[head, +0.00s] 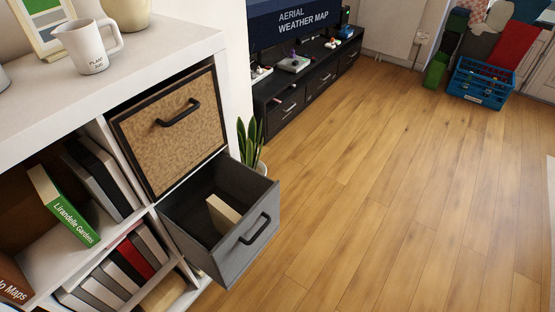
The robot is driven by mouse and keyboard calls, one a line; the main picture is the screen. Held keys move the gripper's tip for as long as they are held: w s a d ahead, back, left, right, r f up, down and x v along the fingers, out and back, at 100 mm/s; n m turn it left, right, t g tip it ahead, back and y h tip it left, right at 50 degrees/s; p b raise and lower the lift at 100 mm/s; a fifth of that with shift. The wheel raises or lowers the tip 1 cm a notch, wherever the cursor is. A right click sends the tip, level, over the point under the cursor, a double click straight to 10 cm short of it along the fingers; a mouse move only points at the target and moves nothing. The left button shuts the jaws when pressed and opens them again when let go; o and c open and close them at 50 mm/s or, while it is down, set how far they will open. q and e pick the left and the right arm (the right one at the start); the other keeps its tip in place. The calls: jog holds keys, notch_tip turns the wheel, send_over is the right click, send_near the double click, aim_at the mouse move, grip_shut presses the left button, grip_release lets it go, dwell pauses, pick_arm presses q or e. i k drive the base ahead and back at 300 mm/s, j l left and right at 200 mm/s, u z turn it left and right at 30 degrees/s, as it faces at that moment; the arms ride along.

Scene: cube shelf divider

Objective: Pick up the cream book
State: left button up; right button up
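A cream block-like object (222,213), which looks like the cream book, sits tilted inside the open grey drawer (238,258). Its lower part is hidden by the drawer's front wall. The drawer is pulled out of the white cube shelf (150,50) and has a black handle on its front. Neither of my grippers is in view.
A cork-front drawer (172,130) is above the grey one. Left compartments hold a green book (62,205) and several dark, white and red books. A white mug (88,47) stands on top. A plant (248,144) is behind; wooden floor at right is clear.

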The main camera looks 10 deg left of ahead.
aim_at(224, 217)
jog(key=u, duration=0.95)
